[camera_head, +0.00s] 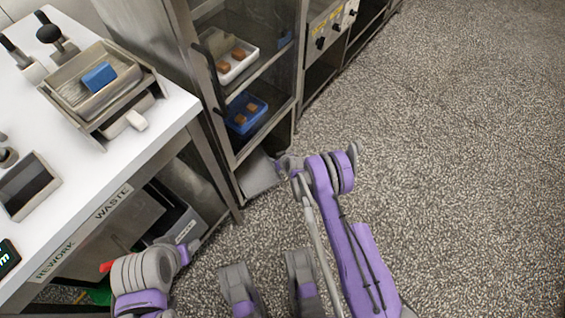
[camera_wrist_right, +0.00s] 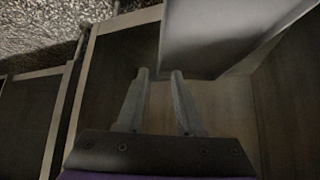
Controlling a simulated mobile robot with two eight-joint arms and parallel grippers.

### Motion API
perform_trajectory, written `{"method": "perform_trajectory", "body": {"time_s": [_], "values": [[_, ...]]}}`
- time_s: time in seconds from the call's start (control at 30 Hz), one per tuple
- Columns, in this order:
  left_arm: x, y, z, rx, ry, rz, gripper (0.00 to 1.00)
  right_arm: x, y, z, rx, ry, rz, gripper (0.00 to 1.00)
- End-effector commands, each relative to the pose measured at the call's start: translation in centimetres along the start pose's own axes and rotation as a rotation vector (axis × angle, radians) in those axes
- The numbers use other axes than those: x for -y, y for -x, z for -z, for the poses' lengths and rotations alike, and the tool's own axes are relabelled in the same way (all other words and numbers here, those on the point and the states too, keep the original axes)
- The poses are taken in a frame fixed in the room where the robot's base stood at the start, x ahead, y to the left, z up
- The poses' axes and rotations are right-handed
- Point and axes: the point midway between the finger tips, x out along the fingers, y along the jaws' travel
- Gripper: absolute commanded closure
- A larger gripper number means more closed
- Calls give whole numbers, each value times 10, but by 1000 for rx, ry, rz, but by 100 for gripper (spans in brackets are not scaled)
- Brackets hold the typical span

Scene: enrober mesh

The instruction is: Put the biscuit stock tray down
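My right gripper (camera_wrist_right: 160,74) shows in the right wrist view with its two fingertips apart and nothing seen between them. A flat grey panel (camera_wrist_right: 215,35) is close beyond the right fingertip; I cannot tell what it belongs to. In the head view the right arm reaches to the foot of the metal rack. A white tray (camera_head: 251,68) with brown blocks is on an upper rack shelf. A blue tray (camera_head: 262,126) with brown blocks is on the shelf below. I cannot tell which is the biscuit stock tray. My left gripper cannot be made out.
A white worktop (camera_head: 148,147) at left holds a metal pan (camera_head: 66,93) with a blue block (camera_head: 99,76). Bins marked waste and rework stand under it. A light grey sheet (camera_head: 256,176) is at the rack's foot. The speckled floor (camera_head: 460,170) at right is clear.

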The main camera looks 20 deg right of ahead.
Motion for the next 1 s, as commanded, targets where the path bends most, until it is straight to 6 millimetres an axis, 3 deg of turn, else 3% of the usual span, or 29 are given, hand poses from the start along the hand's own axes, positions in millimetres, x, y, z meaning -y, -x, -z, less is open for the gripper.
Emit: {"method": "perform_trajectory", "body": {"time_s": [0.2, 0.37, 0.53, 0.7, 0.87, 1.0], "values": [[0, 0, 0, 0, 0, 0, 36, 0, 5, 6, 2, -1, 0, 64], [0, 0, 0, 0, 0, 0, 36, -2, 37, 41, 25, -13, -3, 64], [0, 0, 0, 0, 0, 0, 36, -1, 108, 92, 69, -38, -10, 64], [0, 0, 0, 0, 0, 0, 36, 4, 180, 123, 110, -63, -22, 64], [0, 0, 0, 0, 0, 0, 36, 12, 250, 136, 147, -87, -35, 64], [0, 0, 0, 0, 0, 0, 36, 22, 319, 134, 184, -110, -50, 64]]}}
